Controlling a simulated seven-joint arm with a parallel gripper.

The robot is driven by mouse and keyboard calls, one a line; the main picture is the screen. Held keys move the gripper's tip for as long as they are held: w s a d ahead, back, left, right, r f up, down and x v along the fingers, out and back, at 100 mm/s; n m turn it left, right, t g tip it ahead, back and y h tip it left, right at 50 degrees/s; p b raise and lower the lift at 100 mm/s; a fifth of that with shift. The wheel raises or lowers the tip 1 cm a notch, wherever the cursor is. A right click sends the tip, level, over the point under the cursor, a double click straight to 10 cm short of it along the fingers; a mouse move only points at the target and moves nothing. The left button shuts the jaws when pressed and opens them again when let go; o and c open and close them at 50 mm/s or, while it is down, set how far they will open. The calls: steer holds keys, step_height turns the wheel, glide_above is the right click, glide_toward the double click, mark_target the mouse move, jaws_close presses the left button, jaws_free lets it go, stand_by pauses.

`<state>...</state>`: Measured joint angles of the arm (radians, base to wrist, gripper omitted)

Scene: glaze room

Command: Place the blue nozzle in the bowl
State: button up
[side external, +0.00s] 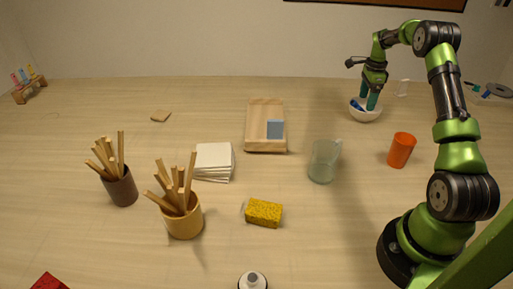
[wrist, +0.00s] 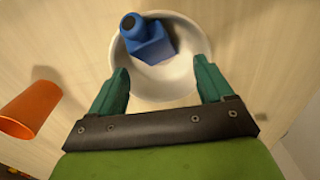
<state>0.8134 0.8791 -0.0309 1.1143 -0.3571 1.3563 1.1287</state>
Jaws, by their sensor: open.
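The blue nozzle (wrist: 150,40) lies tilted in the white bowl (wrist: 180,88), against its far left part in the wrist view. In the side view the bowl (side external: 367,115) stands at the back right of the table, with a bit of the blue nozzle (side external: 356,105) showing at its left. My gripper (wrist: 160,85) is open and empty, its two teal fingers apart over the near part of the bowl. In the side view my gripper (side external: 368,103) points down at the bowl, and its fingertips reach rim height. The nozzle is apart from both fingers.
An orange cup (side external: 401,150) stands in front of the bowl, and a glass mug (side external: 323,161) stands to its left. A wooden tray (side external: 265,147) holds a blue-grey block. Stick-filled pots (side external: 184,222), white tiles (side external: 214,161) and a yellow sponge (side external: 263,213) lie farther left.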

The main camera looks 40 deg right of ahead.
step_height(320, 180, up, 7)
stand_by(0.5)
steer(key=n, duration=0.1)
steer(key=a+f+n, duration=0.1)
steer(key=n, duration=0.1)
steer(key=shift+s+a+f+n, duration=0.25)
steer(key=shift+s+a+n, duration=0.05)
steer(key=shift+a, duration=0.1)
steer(key=a+r+n+t, duration=0.1)
steer(key=a+r+n, duration=0.25)
steer(key=a, duration=0.45)
steer(key=s+a+r+n+t, duration=0.1)
steer(key=a+r+n, duration=0.25)
steer(key=a, duration=0.45)
steer(key=a+r+n+t, duration=0.1)
steer(key=a+r+n, duration=0.1)
steer(key=a+n, duration=0.35)
steer(key=s+a+r+n+t+y, duration=0.1)
steer(key=s+a+r+n+t, duration=0.1)
steer(key=s+a, duration=0.4)
steer(key=s+a+r+n+t+y, duration=0.1)
steer(key=s+a+n, duration=0.4)
steer(key=a, duration=0.9)
steer(key=shift+s+a+r+t, duration=0.3)
steer(key=shift+s+r+t, duration=0.15)
steer(key=shift+s+t, duration=0.15)
